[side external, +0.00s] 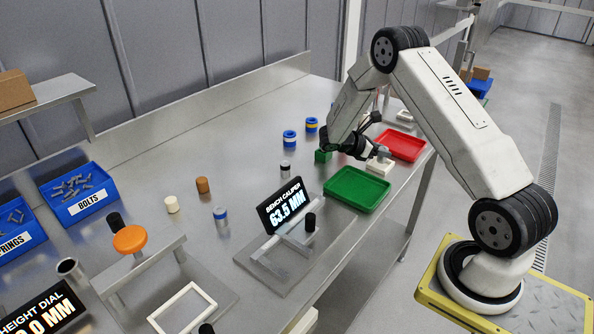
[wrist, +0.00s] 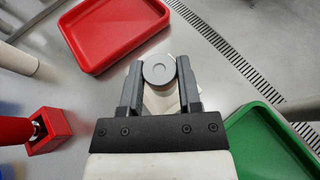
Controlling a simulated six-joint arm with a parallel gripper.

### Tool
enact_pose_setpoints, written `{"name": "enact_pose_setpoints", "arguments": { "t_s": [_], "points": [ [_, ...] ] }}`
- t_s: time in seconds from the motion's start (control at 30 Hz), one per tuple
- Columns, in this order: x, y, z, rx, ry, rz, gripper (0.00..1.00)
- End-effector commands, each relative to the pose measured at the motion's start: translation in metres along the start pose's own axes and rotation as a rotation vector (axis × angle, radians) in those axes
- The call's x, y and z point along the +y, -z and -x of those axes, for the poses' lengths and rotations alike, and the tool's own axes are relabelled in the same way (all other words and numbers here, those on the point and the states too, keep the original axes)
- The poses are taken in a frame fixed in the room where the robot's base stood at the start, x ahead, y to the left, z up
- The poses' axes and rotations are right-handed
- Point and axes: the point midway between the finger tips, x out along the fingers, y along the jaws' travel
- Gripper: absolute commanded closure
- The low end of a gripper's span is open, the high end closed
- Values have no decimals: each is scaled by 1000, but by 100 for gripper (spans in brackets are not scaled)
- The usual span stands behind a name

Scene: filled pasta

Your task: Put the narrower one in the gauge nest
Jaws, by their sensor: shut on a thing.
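My gripper (wrist: 160,78) is shut on a grey round part (wrist: 158,70), seen end-on with a small ring mark at its centre. In the side view my gripper (side external: 375,153) is at the far right part of the bench, with the grey part (side external: 383,152) at its tips. A small white block (side external: 380,166) is directly beneath the part, and a bit of it shows between the fingers in the wrist view (wrist: 160,107). I cannot tell whether the part sits in the block or just above it. No label names the gauge nest.
A red tray (side external: 402,146) is behind my gripper and a green tray (side external: 357,189) in front. A green block (side external: 322,156) is to the left. A red block (wrist: 48,132) shows in the wrist view. The caliper display (side external: 286,206) reads 63.5 MM. Several small cylinders stand farther left.

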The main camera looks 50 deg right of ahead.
Motion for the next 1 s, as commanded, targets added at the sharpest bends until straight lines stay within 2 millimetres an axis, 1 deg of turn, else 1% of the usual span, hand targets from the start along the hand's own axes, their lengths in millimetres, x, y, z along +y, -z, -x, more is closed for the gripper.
{"name": "enact_pose_setpoints", "arguments": {
  "t_s": [0.03, 0.17, 0.63, 0.67, 0.7, 0.73, 0.77, 1.0],
  "points": [
    [0, 5, -2, -1, 0, 0, 100],
    [0, 13, -5, -1, 0, 0, 100],
    [0, 16, -7, 0, -1, -1, 100],
    [0, 16, -7, 0, -1, -1, 50],
    [0, 16, -7, 0, -1, -1, 38],
    [0, 16, -7, 0, -1, -1, 28],
    [0, 16, -7, 0, -1, -1, 21],
    [0, 16, -7, 0, -1, -1, 21]
  ]
}}
